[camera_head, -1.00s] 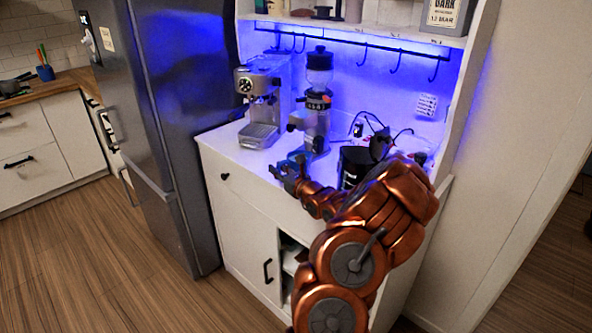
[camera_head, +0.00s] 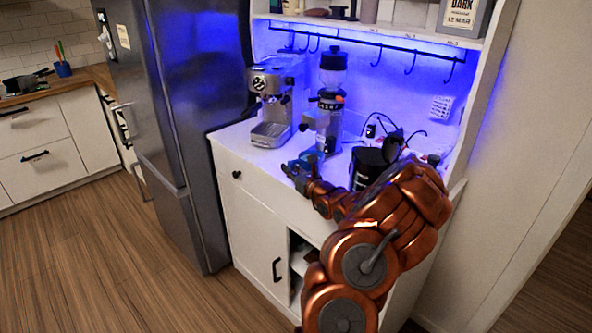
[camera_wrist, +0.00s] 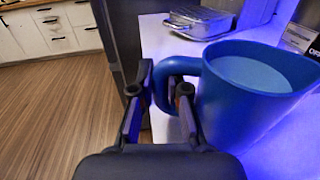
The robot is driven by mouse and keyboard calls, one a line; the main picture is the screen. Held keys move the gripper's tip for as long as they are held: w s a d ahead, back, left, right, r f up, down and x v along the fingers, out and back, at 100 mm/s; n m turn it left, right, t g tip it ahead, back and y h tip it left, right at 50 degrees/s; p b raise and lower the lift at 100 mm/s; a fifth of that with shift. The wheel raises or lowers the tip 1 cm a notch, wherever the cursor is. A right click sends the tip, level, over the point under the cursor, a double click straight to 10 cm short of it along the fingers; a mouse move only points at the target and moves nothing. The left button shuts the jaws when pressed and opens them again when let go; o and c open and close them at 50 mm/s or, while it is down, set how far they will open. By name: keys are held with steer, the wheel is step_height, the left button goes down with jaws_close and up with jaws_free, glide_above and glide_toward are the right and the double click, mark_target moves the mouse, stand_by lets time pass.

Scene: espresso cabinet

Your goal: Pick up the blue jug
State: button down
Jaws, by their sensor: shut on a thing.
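The blue jug (camera_wrist: 245,105) fills the right of the wrist view, upright, with its handle (camera_wrist: 170,80) toward the left. Pale contents or a pale inner surface show inside its rim. My gripper (camera_wrist: 162,95) is shut on the jug's handle, with one finger on each side of it. In the head view the jug (camera_head: 310,160) is small and partly hidden behind my gripper (camera_head: 292,172), near the cabinet's front edge. I cannot tell whether the jug's base touches the counter.
An espresso machine (camera_head: 272,105) and a coffee grinder (camera_head: 330,100) stand behind on the white counter (camera_head: 240,140). A black container (camera_head: 368,165) stands to the right, close to my arm. Hooks hang from a rail (camera_head: 380,45) above. A fridge (camera_head: 180,120) is on the left.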

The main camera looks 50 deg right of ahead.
steer(key=shift+r, duration=0.25)
steer(key=shift+r+b, duration=0.85)
steer(key=shift+r, duration=0.65)
steer(key=shift+s+a+r+b, duration=0.1)
steer(key=shift+s+a+b, duration=0.5)
steer(key=shift+s+a, duration=0.55)
steer(key=s+a+b, duration=0.6)
steer(key=a+b, duration=0.2)
steer(key=shift+s+r, duration=0.25)
steer(key=shift+r, duration=0.15)
steer(key=shift+s+a+r+b, duration=0.1)
steer(key=shift+s+a+b, duration=0.3)
steer(key=shift+b, duration=0.9)
steer(key=shift+s+a+r+b, duration=0.15)
steer(key=shift+a+b, duration=0.45)
steer(key=shift+b, duration=0.7)
